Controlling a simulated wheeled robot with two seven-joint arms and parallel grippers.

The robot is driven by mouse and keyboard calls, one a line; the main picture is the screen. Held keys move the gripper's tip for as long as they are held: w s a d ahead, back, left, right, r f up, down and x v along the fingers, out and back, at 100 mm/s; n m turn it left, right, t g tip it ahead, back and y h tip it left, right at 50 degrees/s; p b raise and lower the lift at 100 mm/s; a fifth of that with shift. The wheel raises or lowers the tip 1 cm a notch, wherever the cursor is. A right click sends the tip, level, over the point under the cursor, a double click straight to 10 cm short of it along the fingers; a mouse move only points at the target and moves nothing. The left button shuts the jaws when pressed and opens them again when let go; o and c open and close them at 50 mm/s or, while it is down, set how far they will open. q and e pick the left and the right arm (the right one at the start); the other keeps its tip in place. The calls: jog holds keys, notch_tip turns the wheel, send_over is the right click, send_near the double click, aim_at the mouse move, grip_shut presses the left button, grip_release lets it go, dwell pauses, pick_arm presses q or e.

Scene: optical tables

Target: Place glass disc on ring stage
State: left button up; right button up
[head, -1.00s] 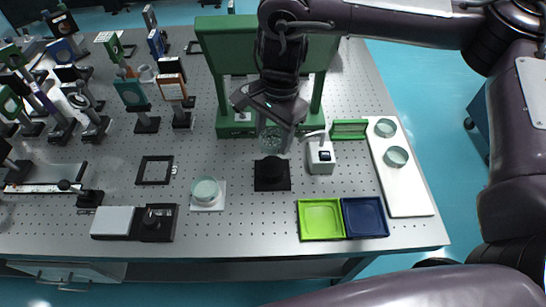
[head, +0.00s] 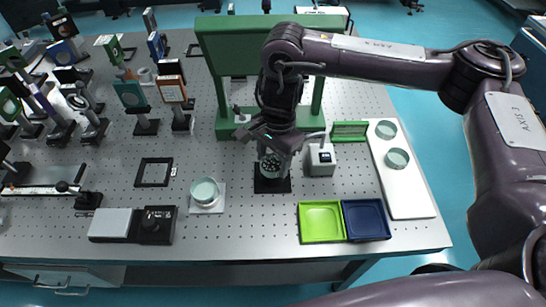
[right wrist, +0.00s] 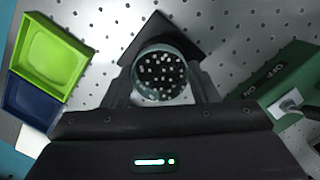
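My right gripper (head: 268,148) points down over the ring stage, a dark round post on a black square base (head: 262,186). Its fingers are on either side of a clear glass disc (head: 271,168) with pale specks, held at the top of the stage. The right wrist view shows the disc (right wrist: 160,75) between the fingertips, with a corner of the black base (right wrist: 160,32) beyond. The disc hides most of the stage, so I cannot tell whether it touches it. My left gripper is out of view.
A green frame (head: 222,45) stands just behind. A small white device (head: 321,160) is close on the right. Green (head: 321,221) and blue (head: 366,220) trays lie in front right. Another pale disc (head: 204,190) sits on a white square to the left. Several optical mounts crowd the far left.

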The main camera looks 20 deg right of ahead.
aim_at(277, 158)
jog(key=o, duration=0.4)
jog(key=shift+r, duration=0.3)
jog(key=shift+w+r, duration=0.15)
jog(key=shift+r, duration=0.2)
notch_tip(277, 158, up, 11)
jog(key=d+p, duration=0.1)
jog(key=shift+w+d, duration=0.15)
jog(key=shift+w, duration=0.1)
